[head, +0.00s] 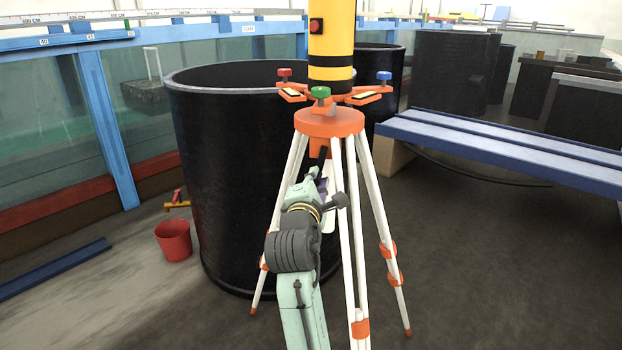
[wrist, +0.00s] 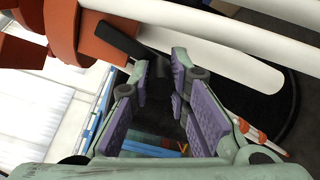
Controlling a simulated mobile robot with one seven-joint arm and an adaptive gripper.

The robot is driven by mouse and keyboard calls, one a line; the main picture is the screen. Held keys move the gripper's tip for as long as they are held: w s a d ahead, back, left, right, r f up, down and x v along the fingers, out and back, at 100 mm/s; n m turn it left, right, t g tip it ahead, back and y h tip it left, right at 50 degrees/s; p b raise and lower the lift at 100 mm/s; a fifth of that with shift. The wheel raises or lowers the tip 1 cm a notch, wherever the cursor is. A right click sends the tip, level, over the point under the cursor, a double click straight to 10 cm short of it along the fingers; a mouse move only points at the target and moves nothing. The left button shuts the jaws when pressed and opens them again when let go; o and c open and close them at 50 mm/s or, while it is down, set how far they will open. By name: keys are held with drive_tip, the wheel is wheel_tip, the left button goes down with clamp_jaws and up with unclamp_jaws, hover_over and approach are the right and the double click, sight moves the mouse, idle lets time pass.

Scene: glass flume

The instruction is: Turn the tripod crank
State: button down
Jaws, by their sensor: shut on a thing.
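The tripod (head: 330,122) stands upright with an orange head and white legs with orange clamps. A yellow and black instrument (head: 331,45) sits on top. The black tripod crank (head: 323,155) is below the head, mostly hidden by my arm. In the wrist view, the crank's dark arm (wrist: 112,39) slants from the orange hub to a black handle (wrist: 158,78) between my fingertips. My gripper (wrist: 160,72), with purple pads, is shut on this handle. In the head view, my gripper (head: 318,178) reaches up between the tripod legs; its fingertips are hard to make out.
A large black tub (head: 215,180) stands close behind the tripod. A red bucket (head: 173,240) is on the floor at left, near the glass flume (head: 40,135). A blue bench (head: 470,140) is at right. The floor at front right is clear.

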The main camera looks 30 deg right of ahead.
drive_tip(key=shift+s+d+f+n, duration=0.1)
drive_tip(key=shift+d+f+n, duration=0.05)
drive_tip(key=shift+n, duration=0.35)
drive_tip(key=c, duration=1.5)
unclamp_jaws()
drive_tip(key=shift+s, duration=0.1)
drive_tip(key=v, duration=1.2)
